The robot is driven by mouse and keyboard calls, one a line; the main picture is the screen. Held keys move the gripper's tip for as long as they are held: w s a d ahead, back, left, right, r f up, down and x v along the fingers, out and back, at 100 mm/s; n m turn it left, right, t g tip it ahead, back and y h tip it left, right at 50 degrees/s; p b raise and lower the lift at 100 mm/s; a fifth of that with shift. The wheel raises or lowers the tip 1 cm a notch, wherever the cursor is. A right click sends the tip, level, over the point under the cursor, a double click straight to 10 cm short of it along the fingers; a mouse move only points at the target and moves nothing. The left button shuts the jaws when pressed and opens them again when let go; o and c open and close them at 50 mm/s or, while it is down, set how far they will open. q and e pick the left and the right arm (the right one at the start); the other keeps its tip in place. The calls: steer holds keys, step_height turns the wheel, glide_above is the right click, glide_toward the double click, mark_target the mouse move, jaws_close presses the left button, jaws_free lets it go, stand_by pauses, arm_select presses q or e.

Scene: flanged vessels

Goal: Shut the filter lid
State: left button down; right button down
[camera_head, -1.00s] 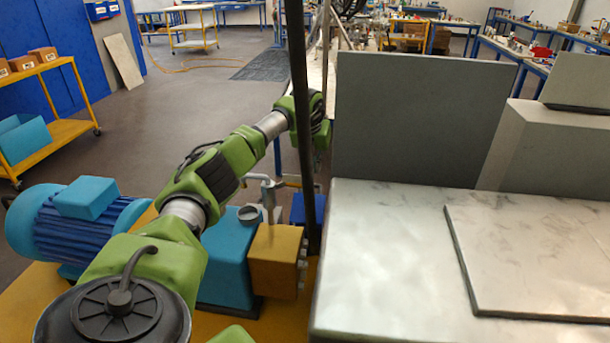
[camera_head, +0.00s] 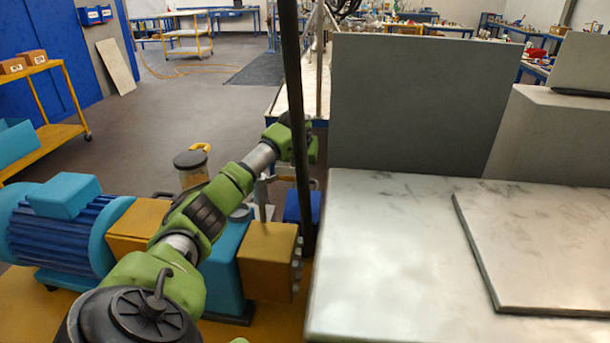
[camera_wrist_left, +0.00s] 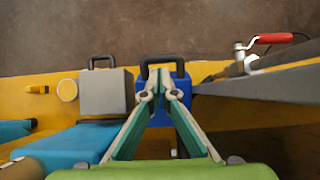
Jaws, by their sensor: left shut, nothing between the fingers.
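I cannot tell for sure which part is the filter lid. A large flat grey panel (camera_head: 420,105) stands upright behind a pale, stained top (camera_head: 390,250) in the head view. A thinner slab (camera_head: 550,240) lies on that top. My left gripper (camera_wrist_left: 162,90) is shut and empty in the left wrist view, its fingertips over a blue box (camera_wrist_left: 182,110) with a black handle. That box also shows in the head view (camera_head: 310,207). In the head view my left arm reaches away past a dark pole, and its fingers cannot be made out. My right gripper is not in view.
A dark upright pole (camera_head: 297,110) crosses close to my left arm. A blue motor (camera_head: 60,235) and an ochre block (camera_head: 268,260) stand on the yellow base. A dark-topped jar (camera_head: 190,165) stands beyond. A red-handled crank (camera_wrist_left: 273,38) is at the right.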

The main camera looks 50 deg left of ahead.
arm_select(q)
steer(key=p+x, duration=0.1)
steer(key=x, duration=0.3)
steer(key=shift+w+f, duration=0.1)
steer(key=shift+w+a+f, duration=0.3)
steer(key=shift+f, duration=0.3)
